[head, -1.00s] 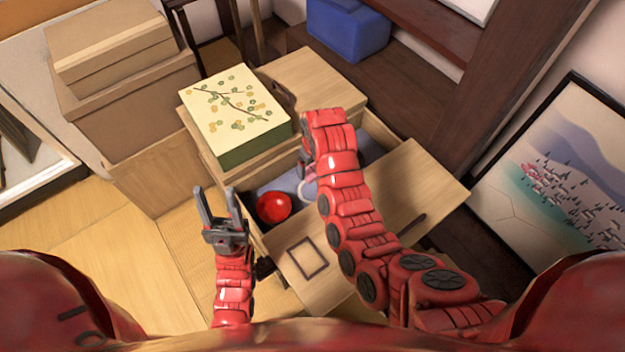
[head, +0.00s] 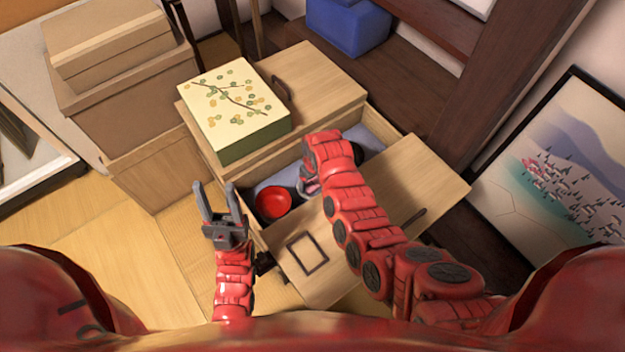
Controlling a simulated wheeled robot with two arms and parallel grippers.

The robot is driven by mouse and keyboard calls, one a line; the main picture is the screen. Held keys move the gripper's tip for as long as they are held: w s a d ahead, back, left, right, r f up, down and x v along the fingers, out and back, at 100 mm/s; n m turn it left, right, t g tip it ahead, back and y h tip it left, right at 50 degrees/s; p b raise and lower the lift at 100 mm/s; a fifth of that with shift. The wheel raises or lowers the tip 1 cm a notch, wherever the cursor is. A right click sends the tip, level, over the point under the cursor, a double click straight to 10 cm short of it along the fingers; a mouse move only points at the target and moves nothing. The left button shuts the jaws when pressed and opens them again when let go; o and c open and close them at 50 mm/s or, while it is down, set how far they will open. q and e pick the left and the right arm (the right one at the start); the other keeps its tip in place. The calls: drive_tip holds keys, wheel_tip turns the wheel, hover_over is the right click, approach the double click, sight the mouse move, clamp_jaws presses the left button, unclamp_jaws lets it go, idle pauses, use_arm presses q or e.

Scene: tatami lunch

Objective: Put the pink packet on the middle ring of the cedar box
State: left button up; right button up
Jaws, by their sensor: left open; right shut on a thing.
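My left gripper (head: 216,200) is open and empty, pointing up, left of the open wooden compartment. My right arm reaches over that compartment; its gripper (head: 311,186) is mostly hidden under the wrist. It is shut on a small pale pinkish thing (head: 308,188), of which only a bit shows; I cannot tell whether it is the pink packet. I cannot make out a middle ring. The wooden chest (head: 318,80) is pale and may be the cedar box. A red bowl (head: 273,203) sits in its open compartment.
A cream box with a branch pattern (head: 235,95) stands on the chest. A pale board with a dark square outline (head: 400,190) lies at the compartment's front. Cardboard boxes (head: 115,45) stand at left, a blue bin (head: 348,27) behind. The tatami floor (head: 110,255) at left is clear.

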sight(315, 186)
drive_tip(key=shift+f, duration=0.2)
drive_tip(key=o, duration=1.2)
drive_tip(key=shift+c, duration=0.2)
drive_tip(key=shift+r, duration=0.1)
wheel_tip(315, 186, up, 12)
drive_tip(key=s+p, duration=0.1)
drive_tip(key=shift+d, duration=0.45)
